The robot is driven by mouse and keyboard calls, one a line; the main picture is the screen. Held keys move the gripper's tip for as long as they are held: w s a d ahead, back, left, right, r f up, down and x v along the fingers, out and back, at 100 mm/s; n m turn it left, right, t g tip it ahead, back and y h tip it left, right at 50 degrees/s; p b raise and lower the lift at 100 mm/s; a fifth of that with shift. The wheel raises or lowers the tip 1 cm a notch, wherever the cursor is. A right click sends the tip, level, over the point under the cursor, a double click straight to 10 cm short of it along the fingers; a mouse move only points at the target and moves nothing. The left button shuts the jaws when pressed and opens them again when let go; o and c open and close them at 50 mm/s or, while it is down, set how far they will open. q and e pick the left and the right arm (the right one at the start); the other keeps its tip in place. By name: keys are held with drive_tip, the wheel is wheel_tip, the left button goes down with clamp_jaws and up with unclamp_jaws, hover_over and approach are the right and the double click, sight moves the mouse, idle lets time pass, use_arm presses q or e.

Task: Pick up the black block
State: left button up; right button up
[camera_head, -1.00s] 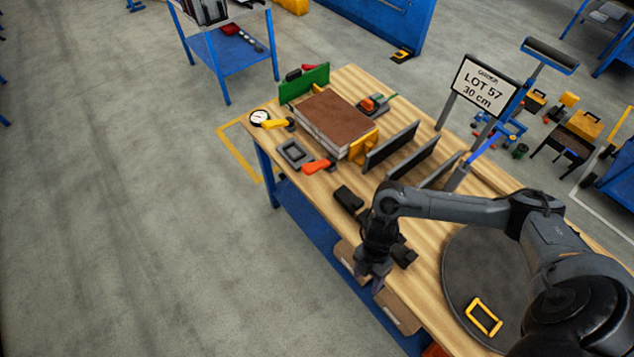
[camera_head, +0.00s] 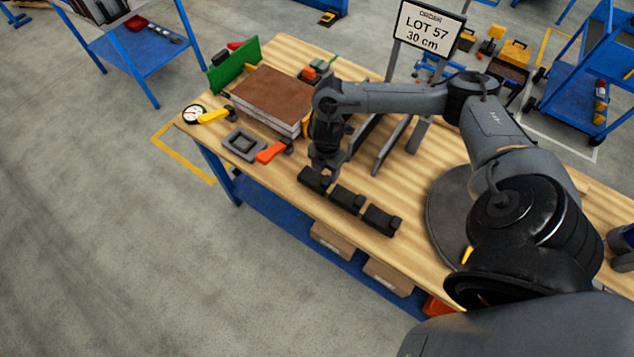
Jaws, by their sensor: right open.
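Three black blocks lie in a row along the front edge of the wooden table: a left one (camera_head: 311,181), a middle one (camera_head: 347,199) and a right one (camera_head: 382,220). My right gripper (camera_head: 327,177) points down just at the left block and partly overlaps it in the picture. It is open. I cannot tell whether its fingers are around the block or still above it. My left gripper is not in view.
A brown-topped panel stack (camera_head: 272,95) stands behind, with a green plate (camera_head: 235,65) beside it. Grey upright dividers (camera_head: 391,146) stand right of my gripper. An orange-handled tool (camera_head: 270,152) and a grey frame (camera_head: 243,143) lie left. A round dark disc (camera_head: 445,215) is at right.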

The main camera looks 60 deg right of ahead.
sight(326, 181)
drive_tip(key=shift+f, duration=0.6)
drive_tip(key=shift+d+f, duration=0.15)
drive_tip(key=shift+f, duration=2.3)
drive_tip(key=shift+c, duration=0.2)
clamp_jaws()
drive_tip(key=shift+r, duration=0.2)
